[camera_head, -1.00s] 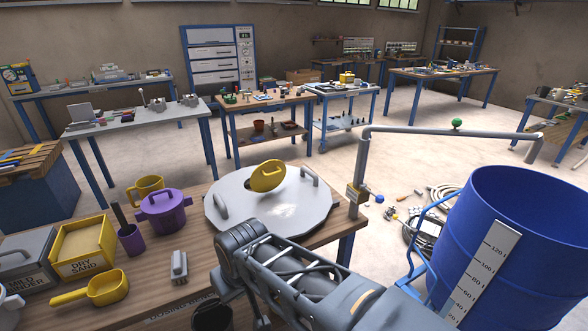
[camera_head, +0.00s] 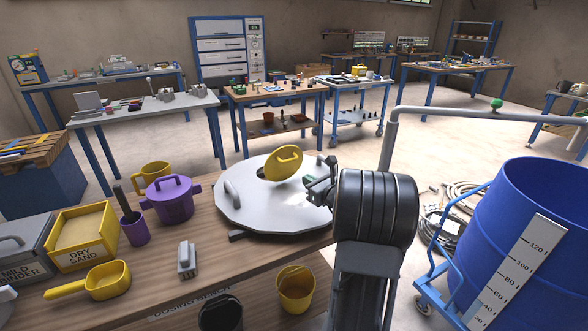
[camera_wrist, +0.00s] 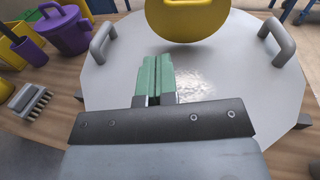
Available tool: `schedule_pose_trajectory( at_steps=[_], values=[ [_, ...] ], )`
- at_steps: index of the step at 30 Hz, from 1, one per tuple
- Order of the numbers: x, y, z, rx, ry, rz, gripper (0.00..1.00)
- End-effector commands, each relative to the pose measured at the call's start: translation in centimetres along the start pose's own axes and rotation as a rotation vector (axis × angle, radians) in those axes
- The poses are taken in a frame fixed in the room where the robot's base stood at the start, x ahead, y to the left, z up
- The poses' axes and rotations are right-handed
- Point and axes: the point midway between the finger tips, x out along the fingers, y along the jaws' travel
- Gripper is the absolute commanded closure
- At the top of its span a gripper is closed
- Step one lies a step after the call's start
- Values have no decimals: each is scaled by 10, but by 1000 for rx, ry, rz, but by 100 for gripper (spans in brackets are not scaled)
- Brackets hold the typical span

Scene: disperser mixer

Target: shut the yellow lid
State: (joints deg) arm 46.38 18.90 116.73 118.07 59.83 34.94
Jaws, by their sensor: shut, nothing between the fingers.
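The yellow lid (camera_head: 283,163) is a round disc with a loop handle. It stands tilted up on the grey-white mixer cover (camera_head: 250,206), with a dark opening showing at its lower left in the head view. In the wrist view the yellow lid (camera_wrist: 194,18) is at the top, partly cut off by the frame. My gripper (camera_head: 312,184) is over the right part of the cover, to the right of the lid and apart from it. In the wrist view my gripper (camera_wrist: 155,75) has its green fingers together, empty, pointing toward the cover below the lid.
Grey handles (camera_head: 232,194) rise from the cover's edge. A purple pot (camera_head: 170,200), a yellow scoop (camera_head: 105,280), a brush (camera_head: 187,258) and the dry sand box (camera_head: 82,240) stand left on the wooden bench. A blue drum (camera_head: 490,240) and a grey pipe (camera_head: 440,110) are at right.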

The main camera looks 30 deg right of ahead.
Motion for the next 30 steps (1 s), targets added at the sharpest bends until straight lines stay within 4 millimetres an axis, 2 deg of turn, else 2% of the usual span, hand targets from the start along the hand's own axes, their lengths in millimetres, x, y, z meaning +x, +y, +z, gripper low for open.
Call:
schedule_pose_trajectory(
  at_steps=[1,3,6,11,21,30],
  values=[
    [-2,-13,-6,35,-13,-38,100],
    [-2,-23,-8,67,-28,-72,100],
    [4,-31,-9,89,-38,-93,100],
    [30,-34,-7,92,-39,-94,100],
    [92,-39,-5,89,-39,-93,100],
    [126,-42,-4,89,-39,-95,100]
  ],
)
